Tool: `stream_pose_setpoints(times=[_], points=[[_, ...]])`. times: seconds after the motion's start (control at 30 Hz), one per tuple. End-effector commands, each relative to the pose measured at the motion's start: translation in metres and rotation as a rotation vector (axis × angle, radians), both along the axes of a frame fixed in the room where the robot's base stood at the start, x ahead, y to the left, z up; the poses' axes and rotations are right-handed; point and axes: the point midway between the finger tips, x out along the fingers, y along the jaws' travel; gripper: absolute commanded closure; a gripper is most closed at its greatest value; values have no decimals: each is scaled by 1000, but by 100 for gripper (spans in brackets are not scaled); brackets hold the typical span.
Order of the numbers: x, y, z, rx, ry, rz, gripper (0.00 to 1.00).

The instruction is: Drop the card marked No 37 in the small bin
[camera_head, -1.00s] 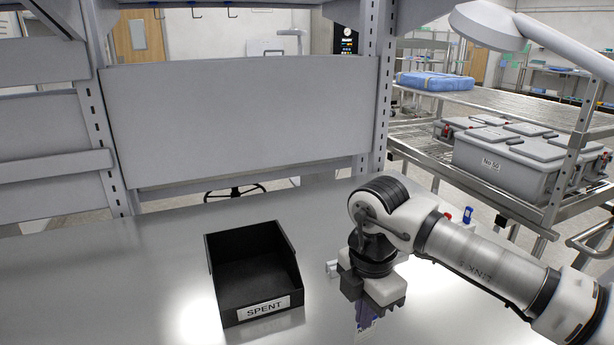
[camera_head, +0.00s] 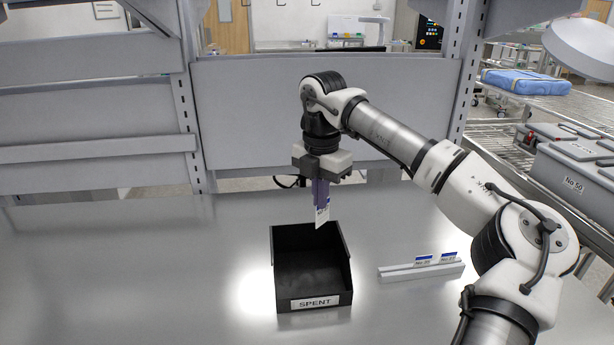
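My gripper (camera_head: 321,196) is shut on a small white card (camera_head: 322,214) with a blue band at its top. The card hangs down from the fingertips; its print is too small and tilted to read surely. The small black bin (camera_head: 283,268) labelled SPENT stands on the steel bench, open at the top and empty. My gripper and the card are above the bin's back part, with the card's lower edge appearing near the height of the back rim.
A pale card rack (camera_head: 420,271) stands right of the bin and holds two blue-topped cards (camera_head: 424,260). The steel bench (camera_head: 130,270) is clear on the left. A grey panel (camera_head: 250,110) rises behind. A trolley with grey boxes (camera_head: 580,175) is at the right.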

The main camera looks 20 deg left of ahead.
Motion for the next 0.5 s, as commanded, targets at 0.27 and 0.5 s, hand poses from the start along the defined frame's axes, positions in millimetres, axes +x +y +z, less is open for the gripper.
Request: stream_pose_setpoints(times=[0.27, 0.5], points=[[1, 29, 9, 0, 2, 58, 100], [1, 28, -3, 0, 3, 58, 100]])
